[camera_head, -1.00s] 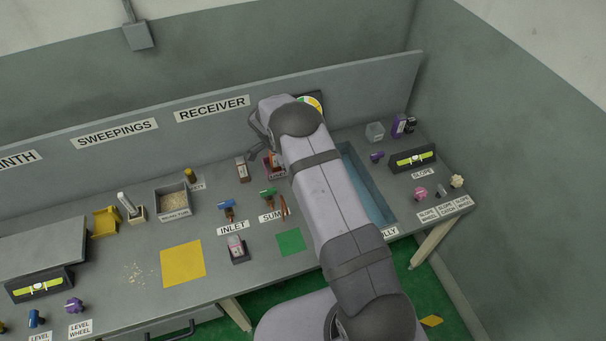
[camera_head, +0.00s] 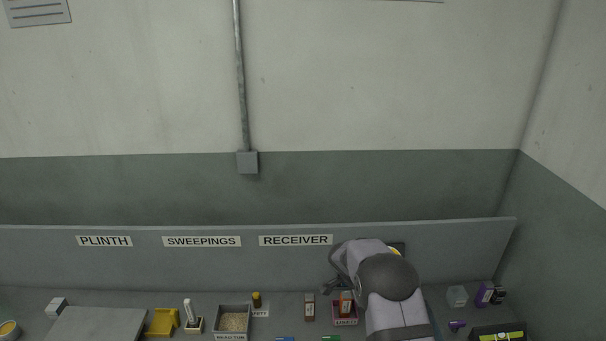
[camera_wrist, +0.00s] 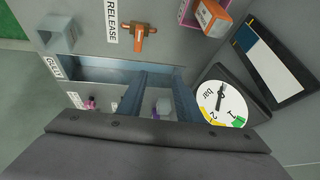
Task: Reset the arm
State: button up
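My gripper (camera_head: 328,287) is small in the head view, at the left of my arm's dark rounded joint, above the back of the bench. In the wrist view my gripper (camera_wrist: 158,88) shows two blue-grey fingers standing apart, with nothing clearly held. A whitish and purple thing shows through the gap between them, seemingly farther off. My arm hides part of the bench's right side in the head view.
A round gauge (camera_wrist: 221,103) is close right of the fingers in the wrist view. An orange valve handle (camera_wrist: 139,33) is beyond them. A reactor box of grains (camera_head: 234,321), yellow holder (camera_head: 162,322) and red-pink bin (camera_head: 345,321) stand on the bench. The back panel (camera_head: 450,249) rises behind.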

jog(key=w+a+r+n+t+y, duration=0.15)
jog(key=w+r+n+t, duration=0.4)
jog(key=r, duration=0.65)
jog(key=s+a+r+n+t+y, duration=0.1)
jog(key=s+a+r+n+y, duration=0.35)
jog(key=s+a, duration=0.35)
jog(key=s+a+f+n+g+y, duration=0.1)
jog(key=s+a+n+g, duration=0.1)
jog(key=s, duration=0.4)
jog(key=s+a+f+n+g+y, duration=0.1)
jog(key=s+a+f+n+g, duration=0.15)
jog(key=s, duration=0.35)
jog(key=s+d+f+n+g+h, duration=0.1)
jog(key=s+d+g, duration=0.1)
jog(key=s, duration=0.7)
jog(key=s+d+n+g+h, duration=0.1)
jog(key=s+d, duration=0.3)
jog(key=s, duration=0.5)
jog(key=shift+s+f+n+g+h+p, duration=0.3)
jog(key=shift+s+f+n+g, duration=0.1)
jog(key=shift+g, duration=0.1)
